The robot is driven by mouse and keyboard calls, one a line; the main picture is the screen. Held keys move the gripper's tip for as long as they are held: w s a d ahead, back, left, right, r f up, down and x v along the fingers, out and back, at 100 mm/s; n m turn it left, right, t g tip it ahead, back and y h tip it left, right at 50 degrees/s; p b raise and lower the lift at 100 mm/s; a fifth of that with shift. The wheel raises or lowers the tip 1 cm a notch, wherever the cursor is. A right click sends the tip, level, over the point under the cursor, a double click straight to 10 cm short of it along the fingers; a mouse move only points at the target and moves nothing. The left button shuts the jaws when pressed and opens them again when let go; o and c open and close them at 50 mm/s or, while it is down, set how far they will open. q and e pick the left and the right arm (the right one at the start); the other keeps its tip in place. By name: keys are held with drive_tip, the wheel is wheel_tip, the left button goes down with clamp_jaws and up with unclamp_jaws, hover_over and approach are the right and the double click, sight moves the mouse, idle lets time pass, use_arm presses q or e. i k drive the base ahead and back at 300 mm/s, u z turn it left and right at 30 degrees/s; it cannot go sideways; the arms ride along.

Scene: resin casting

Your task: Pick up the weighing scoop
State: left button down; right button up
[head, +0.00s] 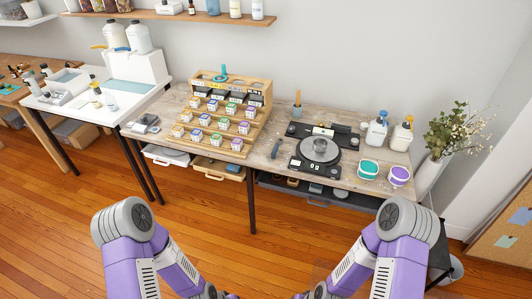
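A small dark grey, handled object (277,148) lies on the wooden table (262,165), left of the black scale. It may be the weighing scoop, but it is too small to be sure. The black scale (302,167) carries a round grey plate (319,151) with a small grey cylindrical piece on it. My two purple and grey arms rise from the bottom edge, in front of the table and well apart from it. Neither gripper's fingers show in the head view.
A wooden rack (258,92) of several small labelled pots stands left of the scale. Teal (369,168) and purple (399,176) tubs and two pump bottles (377,131) stand to the right. Open drawers (218,169) stick out below the front edge. The floor before the table is clear.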

sight(277, 147)
drive_tip(key=u, duration=0.75)
drive_tip(key=i, duration=0.65)
drive_tip(key=u, duration=0.45)
drive_tip(key=i, duration=0.7)
drive_tip(key=z, duration=0.45)
